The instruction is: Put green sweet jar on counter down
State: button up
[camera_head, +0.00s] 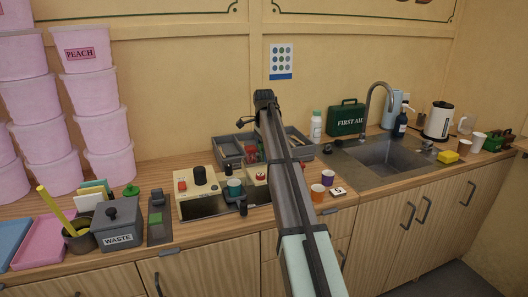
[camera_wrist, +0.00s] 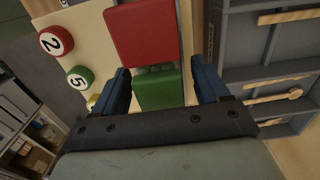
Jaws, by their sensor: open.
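In the wrist view, a green square-topped block (camera_wrist: 157,93), which looks like the green sweet jar, sits between the two blue fingertips of my gripper (camera_wrist: 162,90). The gripper is open, with a finger on each side of it; I cannot tell whether either finger touches it. A see-through strip shows at its far edge, beside a larger red square top (camera_wrist: 143,33). The palm hides its near side. In the head view, my arm covers the middle of the counter (camera_head: 350,185), and I cannot make out the jar or the fingertips there.
A grey divided tray (camera_wrist: 270,72) with wooden-handled tools lies close on the right in the wrist view. Round tops marked 2 (camera_wrist: 56,41) and 5 (camera_wrist: 79,78) are on the left. In the head view, a waste box (camera_head: 118,225) and paper cups (camera_head: 318,192) flank the arm.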

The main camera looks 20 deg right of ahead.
notch_tip(320, 180, up, 12)
jog(key=shift+r, duration=0.1)
dwell(0.5)
